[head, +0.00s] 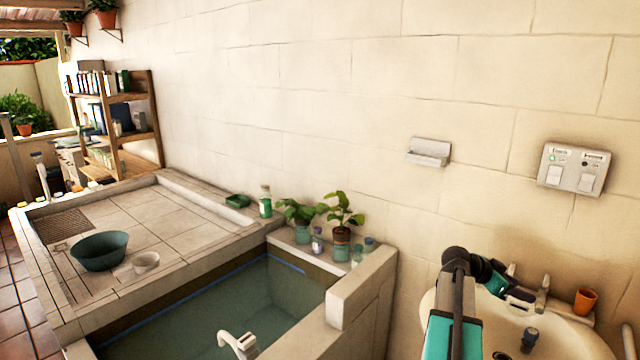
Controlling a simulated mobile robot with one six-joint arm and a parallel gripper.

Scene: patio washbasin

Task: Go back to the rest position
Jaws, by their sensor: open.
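My arm rises from the bottom edge right of centre, teal and black, and bends over the washbasin (440,299). My gripper (521,304) is at the arm's end, low over the back of the basin near the tap (542,294). It is small and partly hidden by my own wrist. It is open, and I see nothing held in it.
A soap holder (429,152) and a switch panel (575,169) are on the wall above. A water-filled tank (225,315) lies left, with potted plants (341,225) and bottles behind. The wall between holder and basin is bare.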

